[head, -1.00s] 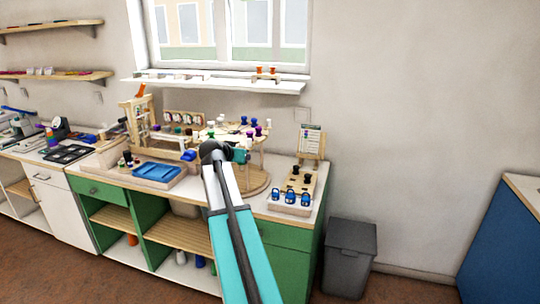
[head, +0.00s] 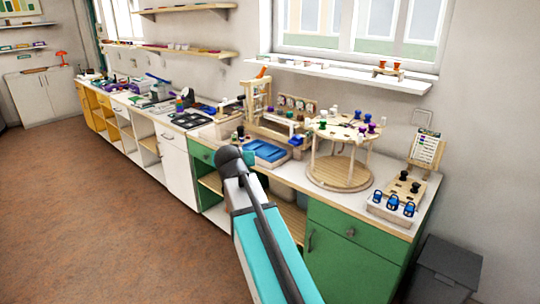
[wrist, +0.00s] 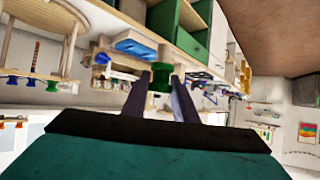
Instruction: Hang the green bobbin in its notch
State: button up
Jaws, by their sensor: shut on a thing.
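My gripper (wrist: 161,85) is shut on a green bobbin (wrist: 160,74), which sits between the two fingertips in the wrist view. The wrist view is roughly upside down. In the head view my arm's dark joint hides the gripper and the held bobbin. A round wooden stand (head: 340,174) on the counter has a raised top (head: 343,133) with blue, purple, white and green bobbins around its edge. It also shows at the upper left of the wrist view (wrist: 35,50), apart from the gripper. Individual notches are too small to make out.
A blue tray (head: 266,151) and a wooden frame (head: 257,98) stand left of the round stand. A block with blue padlock-like items (head: 392,203) and a card on an easel (head: 426,150) are to its right. A dark bin (head: 440,270) stands by the counter's right end.

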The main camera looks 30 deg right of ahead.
jog(key=a+r+n+t+y, duration=0.1)
jog(key=a+n+y, duration=0.4)
jog(key=a, duration=1)
jog(key=shift+s, duration=0.45)
